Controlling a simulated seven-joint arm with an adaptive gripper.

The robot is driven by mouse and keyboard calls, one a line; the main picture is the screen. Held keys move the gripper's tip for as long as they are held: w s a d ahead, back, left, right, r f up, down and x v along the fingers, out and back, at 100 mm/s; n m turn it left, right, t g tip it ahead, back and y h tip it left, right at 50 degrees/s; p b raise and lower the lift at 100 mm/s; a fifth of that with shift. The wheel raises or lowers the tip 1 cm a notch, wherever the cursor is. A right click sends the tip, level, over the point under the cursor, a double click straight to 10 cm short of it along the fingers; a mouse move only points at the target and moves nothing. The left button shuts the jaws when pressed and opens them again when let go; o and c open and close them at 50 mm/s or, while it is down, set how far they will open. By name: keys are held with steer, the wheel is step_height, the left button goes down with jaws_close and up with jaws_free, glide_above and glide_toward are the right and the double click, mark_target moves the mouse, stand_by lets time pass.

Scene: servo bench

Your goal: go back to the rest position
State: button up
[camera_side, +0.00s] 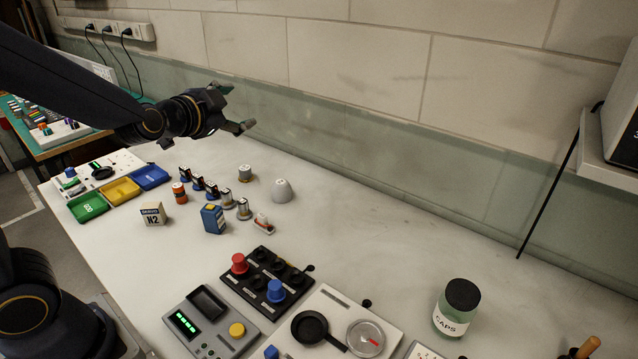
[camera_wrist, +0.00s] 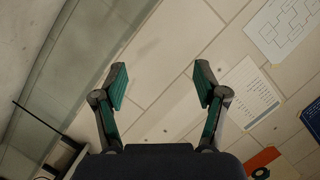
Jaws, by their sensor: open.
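My gripper (camera_side: 236,107) is held high above the back of the bench, left of centre in the side view, clear of everything on it. Its fingers are apart with nothing between them. In the wrist view the two green-padded fingers (camera_wrist: 160,86) stand wide open, with only the tiled wall behind them.
The white bench (camera_side: 380,240) carries a black block with red and blue knobs (camera_side: 268,280), a grey device with a green display (camera_side: 205,322), a caps jar (camera_side: 457,308), small bottles and boxes (camera_side: 213,218), and coloured trays (camera_side: 121,190). A shelf (camera_side: 608,170) juts out at right.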

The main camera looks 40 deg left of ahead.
steer(key=s+d+r+n+g+h, duration=0.1)
steer(key=s+d+r+h, duration=0.1)
steer(key=s+d, duration=0.25)
steer(key=s+d+r+g+h, duration=0.1)
steer(key=s+d+r+h, duration=0.2)
steer(key=s, duration=0.2)
steer(key=s+f+n+g, duration=0.5)
steer(key=s+f+g, duration=0.2)
steer(key=s, duration=0.5)
steer(key=shift+f+y, duration=0.3)
steer(key=shift+f, duration=0.6)
